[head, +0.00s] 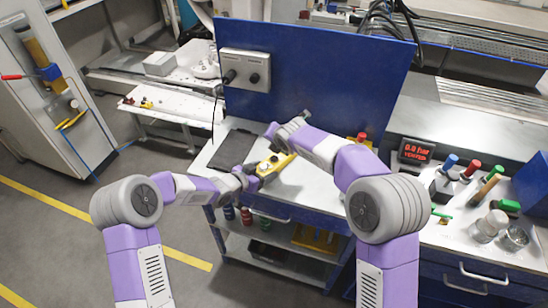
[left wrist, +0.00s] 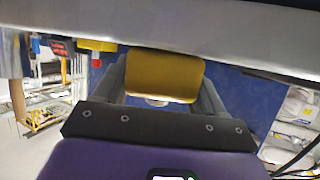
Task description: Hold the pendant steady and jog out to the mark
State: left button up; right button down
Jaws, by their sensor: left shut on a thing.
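The yellow pendant (head: 274,164) is above the white top of the blue cart, with dark and red details on its face. My left gripper (head: 256,174) is shut on its near left end. In the left wrist view the pendant's yellow body (left wrist: 165,75) sits between the two grey fingers. My right gripper (head: 287,127) is above and beyond the pendant, in front of the blue panel. Its fingers are too small and turned to read. I cannot make out which thing is the mark.
A blue upright panel (head: 310,80) with a grey switch box (head: 245,69) stands behind the cart. A dark flat pad (head: 233,149) lies left of the pendant. A bench with a red display (head: 415,151), knobs and jars is at right. Yellow lines (head: 60,205) cross the open floor at left.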

dwell(0.4)
pick_arm(q)
jog(key=o, duration=1.6)
jog(key=v, duration=1.2)
jog(key=shift+s, duration=0.1)
pick_arm(e)
jog(key=shift+s+f, duration=0.1)
